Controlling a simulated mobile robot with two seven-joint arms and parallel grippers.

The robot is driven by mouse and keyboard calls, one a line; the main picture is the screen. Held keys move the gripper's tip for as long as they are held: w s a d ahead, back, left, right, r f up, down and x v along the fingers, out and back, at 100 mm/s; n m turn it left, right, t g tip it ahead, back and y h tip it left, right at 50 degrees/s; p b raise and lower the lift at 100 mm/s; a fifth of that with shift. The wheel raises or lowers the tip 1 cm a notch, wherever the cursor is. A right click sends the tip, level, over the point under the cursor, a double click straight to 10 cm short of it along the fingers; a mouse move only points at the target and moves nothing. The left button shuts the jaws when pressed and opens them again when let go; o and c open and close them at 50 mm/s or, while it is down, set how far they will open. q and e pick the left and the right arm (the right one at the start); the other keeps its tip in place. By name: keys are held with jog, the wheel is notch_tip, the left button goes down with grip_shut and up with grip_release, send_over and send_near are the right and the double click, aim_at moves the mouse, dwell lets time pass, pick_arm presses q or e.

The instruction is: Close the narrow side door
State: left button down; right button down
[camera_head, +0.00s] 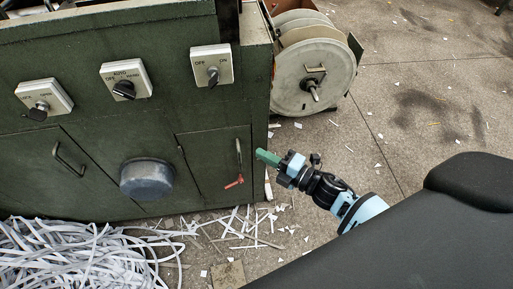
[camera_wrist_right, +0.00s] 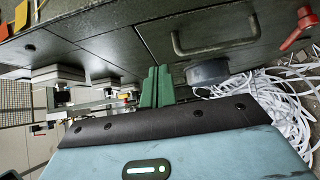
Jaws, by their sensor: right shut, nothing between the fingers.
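The narrow side door (camera_head: 207,160) is a dark green panel at the right end of the cabinet front. It looks about flush with the front, but I cannot tell if a small gap remains. It has an upright bar handle (camera_head: 238,152) and a red lever (camera_head: 235,182). In the right wrist view the handle (camera_wrist_right: 215,48) and red lever (camera_wrist_right: 299,28) show close by. My right gripper (camera_head: 268,158) is shut and empty, just right of the door's handle side; its green fingers (camera_wrist_right: 157,86) stand together. My left gripper is in neither view.
A wider door (camera_head: 48,170) with a bar handle and a round grey knob (camera_head: 147,178) are to the left. Switches (camera_head: 125,80) sit above. A paper reel (camera_head: 315,75) stands behind right. Paper strips (camera_head: 75,255) lie on the floor; the right floor is mostly open.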

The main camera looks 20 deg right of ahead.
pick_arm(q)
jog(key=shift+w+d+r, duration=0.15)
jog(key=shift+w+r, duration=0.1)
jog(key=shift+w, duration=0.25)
pick_arm(e)
jog(key=v, duration=0.6)
jog(key=shift+s+d, duration=0.25)
jog(key=shift+s, duration=0.05)
jog(key=shift+f, duration=0.1)
